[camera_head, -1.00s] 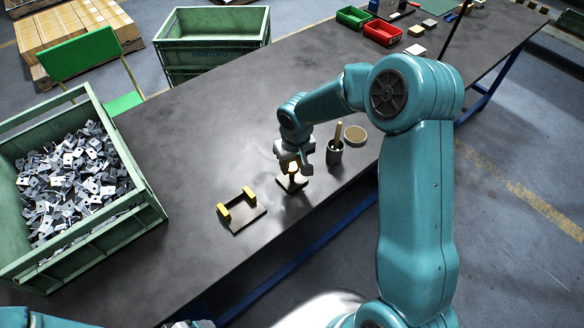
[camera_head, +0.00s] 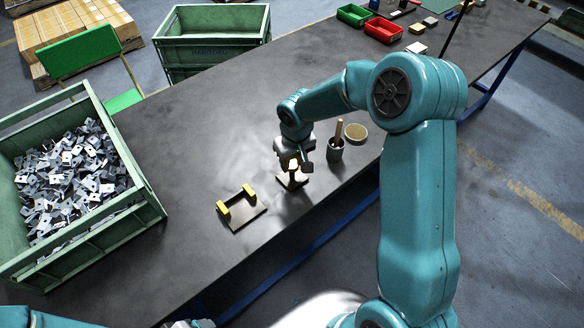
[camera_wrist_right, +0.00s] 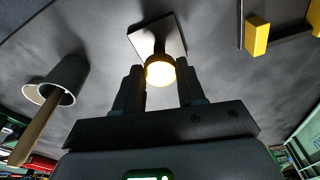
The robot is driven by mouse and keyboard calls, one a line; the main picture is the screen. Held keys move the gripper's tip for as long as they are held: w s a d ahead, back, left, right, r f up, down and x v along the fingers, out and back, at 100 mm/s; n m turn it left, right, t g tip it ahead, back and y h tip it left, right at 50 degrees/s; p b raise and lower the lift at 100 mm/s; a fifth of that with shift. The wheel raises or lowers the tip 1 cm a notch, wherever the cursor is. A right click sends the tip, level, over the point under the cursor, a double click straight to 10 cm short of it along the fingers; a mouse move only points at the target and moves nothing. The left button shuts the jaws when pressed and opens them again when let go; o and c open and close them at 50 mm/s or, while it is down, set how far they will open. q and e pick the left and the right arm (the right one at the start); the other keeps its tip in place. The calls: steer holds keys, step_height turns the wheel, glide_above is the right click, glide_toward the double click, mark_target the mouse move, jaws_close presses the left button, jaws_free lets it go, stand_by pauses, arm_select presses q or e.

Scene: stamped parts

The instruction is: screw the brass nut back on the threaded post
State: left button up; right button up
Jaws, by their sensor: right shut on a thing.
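My right gripper (camera_head: 295,166) points down over the threaded post's small square base plate (camera_head: 292,182), near the table's front edge. In the right wrist view the plate (camera_wrist_right: 146,40) lies beyond the fingertips. The round, bright brass nut (camera_wrist_right: 160,73) sits between the two dark fingers, and the right gripper (camera_wrist_right: 161,82) is shut on it. The nut is in line with the plate's middle.
Left of the post is a flat plate with two yellow blocks (camera_head: 222,212). Close on the right stand a grey cup (camera_head: 335,152) with a wooden handle and a round shallow dish (camera_head: 356,132). A green crate (camera_head: 150,212) of stamped parts is at the left. The table's middle is clear.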

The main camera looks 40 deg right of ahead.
steer(key=shift+b, duration=0.3)
stand_by(0.6)
steer(key=shift+f+b, duration=0.65)
steer(key=shift+b, duration=0.05)
stand_by(0.7)
steer(key=o, duration=1.1)
steer(key=shift+o, duration=0.2)
step_height(320, 180, up, 16)
steer(key=s, duration=0.2)
steer(key=shift+r, duration=0.15)
steer(key=shift+s+a, duration=0.1)
